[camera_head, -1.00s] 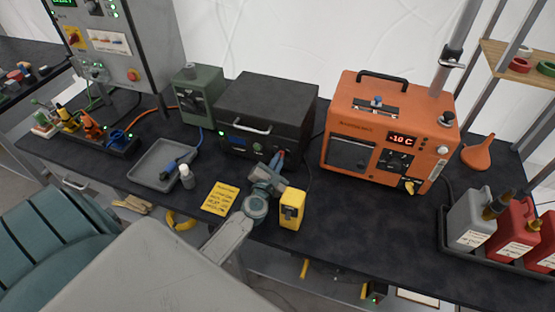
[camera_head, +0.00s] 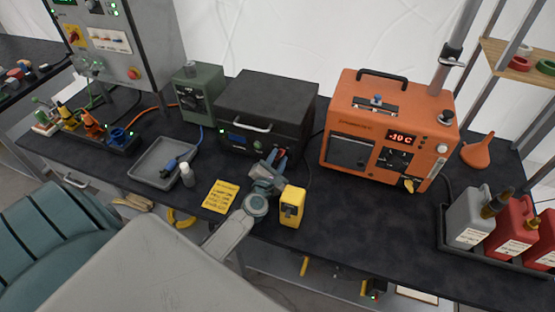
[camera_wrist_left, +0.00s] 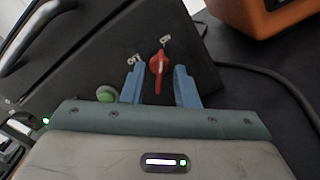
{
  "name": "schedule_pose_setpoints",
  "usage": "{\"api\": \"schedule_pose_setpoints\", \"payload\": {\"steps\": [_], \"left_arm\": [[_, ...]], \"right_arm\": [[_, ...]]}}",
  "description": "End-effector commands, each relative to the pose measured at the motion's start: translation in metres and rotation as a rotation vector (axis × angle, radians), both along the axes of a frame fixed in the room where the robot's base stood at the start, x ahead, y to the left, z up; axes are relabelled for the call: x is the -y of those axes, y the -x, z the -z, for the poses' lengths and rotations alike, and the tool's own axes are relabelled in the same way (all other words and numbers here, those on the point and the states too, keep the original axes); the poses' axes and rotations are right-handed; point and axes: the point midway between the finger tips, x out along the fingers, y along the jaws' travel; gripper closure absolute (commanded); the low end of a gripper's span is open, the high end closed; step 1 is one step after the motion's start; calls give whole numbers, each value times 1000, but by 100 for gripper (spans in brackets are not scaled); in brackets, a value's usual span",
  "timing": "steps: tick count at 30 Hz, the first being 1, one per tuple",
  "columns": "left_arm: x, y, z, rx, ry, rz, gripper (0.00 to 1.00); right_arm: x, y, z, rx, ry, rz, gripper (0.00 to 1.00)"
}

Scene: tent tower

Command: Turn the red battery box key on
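The black battery box (camera_head: 262,105) stands on the bench in the head view, with a handle and small lights on its front. In the left wrist view, the red key (camera_wrist_left: 158,68) sits on the box's dark front panel, between labels, with a green round button (camera_wrist_left: 106,94) to its left. My left gripper (camera_head: 277,158) is at the right part of the box front. In the wrist view its two blue fingers (camera_wrist_left: 158,86) are open, one on each side of the key, with visible gaps. The key cannot be made out in the head view. My right gripper is out of view.
An orange heater-like box (camera_head: 390,125) stands to the right. A yellow block-shaped device (camera_head: 292,206) is close to my left wrist. A yellow note (camera_head: 221,196) and a grey tray (camera_head: 150,175) lie to the left. The bench right of the yellow device is clear.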

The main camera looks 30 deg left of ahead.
Motion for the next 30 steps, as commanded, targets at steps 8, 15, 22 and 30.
{"api": "schedule_pose_setpoints", "payload": {"steps": [8,15,22,30], "left_arm": [[1,5,1,-1,1,-1,73],[11,45,3,-2,1,0,73],[21,86,3,-1,1,0,73],[25,105,1,-1,0,-1,73]], "right_arm": [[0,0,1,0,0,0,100],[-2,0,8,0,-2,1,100],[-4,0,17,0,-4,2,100],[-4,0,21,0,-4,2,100]]}}
